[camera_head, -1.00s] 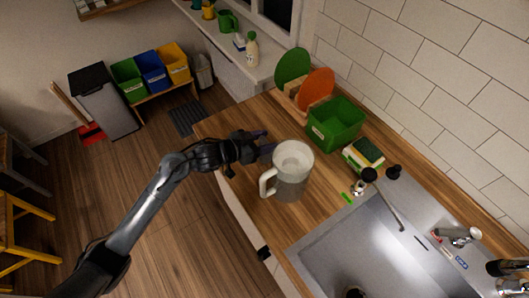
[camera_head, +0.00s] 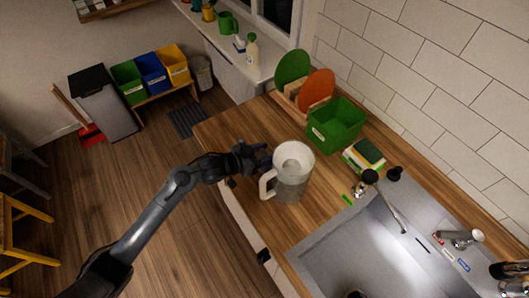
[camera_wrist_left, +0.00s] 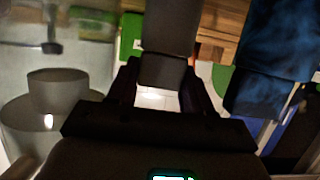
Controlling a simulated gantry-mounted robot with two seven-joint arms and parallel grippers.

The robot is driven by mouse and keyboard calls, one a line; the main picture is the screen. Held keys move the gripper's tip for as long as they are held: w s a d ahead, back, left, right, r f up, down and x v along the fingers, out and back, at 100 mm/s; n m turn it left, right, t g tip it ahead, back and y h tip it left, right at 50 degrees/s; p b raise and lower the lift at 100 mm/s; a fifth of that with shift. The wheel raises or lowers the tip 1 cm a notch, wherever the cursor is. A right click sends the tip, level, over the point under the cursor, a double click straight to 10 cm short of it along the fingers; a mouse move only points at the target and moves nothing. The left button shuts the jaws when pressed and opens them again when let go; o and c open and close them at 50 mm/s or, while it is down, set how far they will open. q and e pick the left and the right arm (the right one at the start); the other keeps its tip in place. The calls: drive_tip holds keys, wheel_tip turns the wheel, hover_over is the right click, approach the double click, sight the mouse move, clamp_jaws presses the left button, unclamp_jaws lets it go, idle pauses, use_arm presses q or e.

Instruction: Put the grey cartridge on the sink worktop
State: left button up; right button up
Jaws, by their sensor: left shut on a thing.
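My left gripper (camera_head: 258,157) is over the left edge of the wooden sink worktop (camera_head: 228,130), beside the clear jug (camera_head: 292,183) with a white insert and pale handle. In the left wrist view, a dark grey block-like piece (camera_wrist_left: 165,65), which looks like the grey cartridge, sits between the fingers of my left gripper (camera_wrist_left: 165,88), and they are shut on it. In the head view the cartridge is hidden or too dark to make out. The jug also shows in the left wrist view (camera_wrist_left: 50,120), close to the gripper. My right gripper is not in view.
A green bin (camera_head: 335,126), an orange disc (camera_head: 316,88) and a sponge (camera_head: 369,152) stand along the wall. The steel sink (camera_head: 320,245) is at the right. The worktop between the jug and sink is mostly clear. A dark blue thing (camera_wrist_left: 275,60) shows in the wrist view, unclear what.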

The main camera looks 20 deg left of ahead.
use_arm(q)
drive_tip(key=shift+f, duration=0.15)
drive_tip(key=o, duration=1.1)
drive_tip(key=shift+s+r, duration=0.1)
drive_tip(key=shift+r, duration=0.15)
drive_tip(key=shift+s+a+r, duration=0.1)
drive_tip(key=shift+s+a, duration=0.15)
drive_tip(key=shift+a, duration=0.05)
drive_tip(key=p+v, duration=0.1)
drive_tip(key=v, duration=1)
drive_tip(key=s+f+n+g+y, duration=0.1)
drive_tip(key=s+f+g+y, duration=0.1)
drive_tip(key=s, duration=0.6)
drive_tip(key=s+d+f+n+g+y, duration=0.1)
drive_tip(key=s+f+n+g+y, duration=0.1)
drive_tip(key=s, duration=0.6)
drive_tip(key=s+d+f+n+g+y, duration=0.1)
drive_tip(key=s+f+n+g+y, duration=0.1)
drive_tip(key=s, duration=0.6)
wheel_tip(320, 180, down, 2)
drive_tip(key=shift+s+g+y, duration=0.1)
drive_tip(key=shift+g+y, duration=0.8)
drive_tip(key=shift+y, duration=0.1)
